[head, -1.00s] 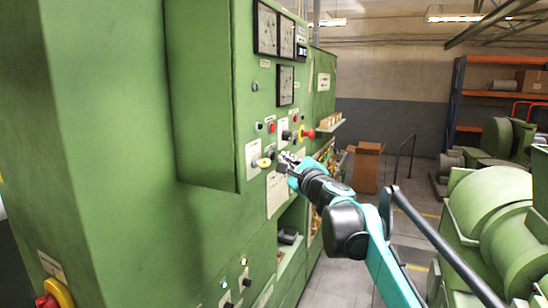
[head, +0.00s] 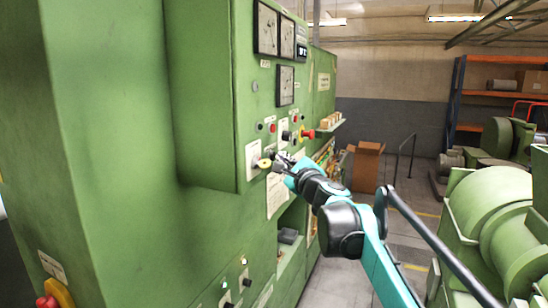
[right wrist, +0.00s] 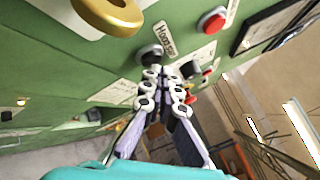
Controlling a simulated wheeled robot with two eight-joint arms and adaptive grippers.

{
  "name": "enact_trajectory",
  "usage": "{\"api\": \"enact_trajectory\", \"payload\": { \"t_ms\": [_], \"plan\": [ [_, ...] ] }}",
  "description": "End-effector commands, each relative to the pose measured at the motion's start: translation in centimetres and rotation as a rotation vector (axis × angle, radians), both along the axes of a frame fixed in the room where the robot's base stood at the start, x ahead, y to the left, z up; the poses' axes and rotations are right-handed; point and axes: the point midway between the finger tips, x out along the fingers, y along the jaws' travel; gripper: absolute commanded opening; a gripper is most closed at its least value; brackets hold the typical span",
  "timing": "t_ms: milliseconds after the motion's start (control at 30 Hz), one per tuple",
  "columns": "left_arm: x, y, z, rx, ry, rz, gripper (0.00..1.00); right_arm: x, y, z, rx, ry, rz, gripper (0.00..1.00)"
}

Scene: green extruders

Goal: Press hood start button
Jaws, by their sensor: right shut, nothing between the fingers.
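The green control panel (head: 265,105) stands on the left in the head view. My right gripper (head: 274,157) is shut and empty, its tips close to the panel beside a yellow ring-shaped knob (head: 264,163). In the right wrist view, the closed fingertips (right wrist: 166,68) lie just beside and below a dark round button (right wrist: 148,53). A white label (right wrist: 165,37) next to that button starts with "HOOD"; the rest is hard to read. I cannot tell whether the fingertips touch the button. The fingers hide part of the panel there. My left gripper is not in view.
A red button (right wrist: 212,21) and the yellow ring knob (right wrist: 112,12) are near the fingers. Green machines (head: 490,220) stand at right, with open floor between.

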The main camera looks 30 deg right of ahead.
Motion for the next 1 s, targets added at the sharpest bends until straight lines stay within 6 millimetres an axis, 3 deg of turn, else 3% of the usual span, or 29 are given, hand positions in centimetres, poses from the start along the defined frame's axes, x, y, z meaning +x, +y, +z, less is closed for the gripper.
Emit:
{"api": "enact_trajectory", "payload": {
  "t_ms": [1000],
  "plan": [
    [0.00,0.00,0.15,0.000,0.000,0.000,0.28,0.64,0.57,0.00,0.000,0.000,0.001,0.00]
  ]
}}
